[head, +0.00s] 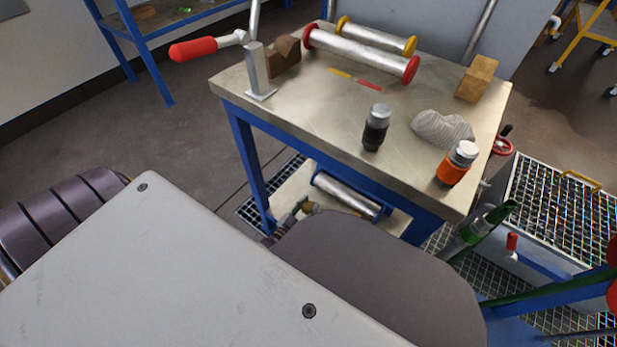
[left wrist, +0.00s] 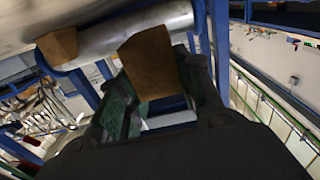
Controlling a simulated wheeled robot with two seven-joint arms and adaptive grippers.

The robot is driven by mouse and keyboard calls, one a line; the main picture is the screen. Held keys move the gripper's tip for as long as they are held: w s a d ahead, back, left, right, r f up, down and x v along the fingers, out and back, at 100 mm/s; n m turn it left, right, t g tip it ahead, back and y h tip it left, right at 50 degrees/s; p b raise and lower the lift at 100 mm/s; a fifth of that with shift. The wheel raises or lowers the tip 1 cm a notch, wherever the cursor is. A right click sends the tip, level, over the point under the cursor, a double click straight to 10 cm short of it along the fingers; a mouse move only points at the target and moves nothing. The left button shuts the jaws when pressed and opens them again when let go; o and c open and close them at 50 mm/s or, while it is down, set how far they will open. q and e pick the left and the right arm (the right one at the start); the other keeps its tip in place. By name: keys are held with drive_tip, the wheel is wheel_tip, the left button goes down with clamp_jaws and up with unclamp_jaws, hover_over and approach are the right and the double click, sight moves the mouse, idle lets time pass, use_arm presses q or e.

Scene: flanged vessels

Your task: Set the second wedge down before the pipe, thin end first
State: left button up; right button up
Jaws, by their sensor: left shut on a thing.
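My left gripper (left wrist: 165,75) is shut on a brown wooden wedge (left wrist: 150,62), held between its two fingers in the left wrist view. Past it lies a silvery pipe (left wrist: 130,37). A second brown wedge (left wrist: 58,46) sits at the pipe's left part, seeming to touch it. In the head view the pipe (head: 345,194) lies on the low shelf under the workbench, and my left gripper (head: 290,217) is small at its left end, partly hidden by my own arm. The gap between the held wedge and the pipe is hard to judge. My right gripper is not clearly visible.
The workbench top (head: 300,110) carries two capped rollers (head: 360,52), a wooden block (head: 476,78), a rag (head: 442,128), a black bottle (head: 376,128) and an orange bottle (head: 456,165). Blue legs (head: 250,155) bound the low shelf (head: 290,190). A grated box (head: 560,215) stands right.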

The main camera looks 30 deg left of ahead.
sight(306, 214)
use_arm(q)
drive_tip(key=shift+f, duration=0.1)
drive_tip(key=shift+f+b, duration=0.95)
drive_tip(key=shift+f, duration=0.25)
drive_tip(key=shift+f+b, duration=0.3)
drive_tip(key=shift+f, duration=0.25)
drive_tip(key=o, duration=0.8)
drive_tip(key=shift+f, duration=0.1)
drive_tip(key=shift+o, duration=1.1)
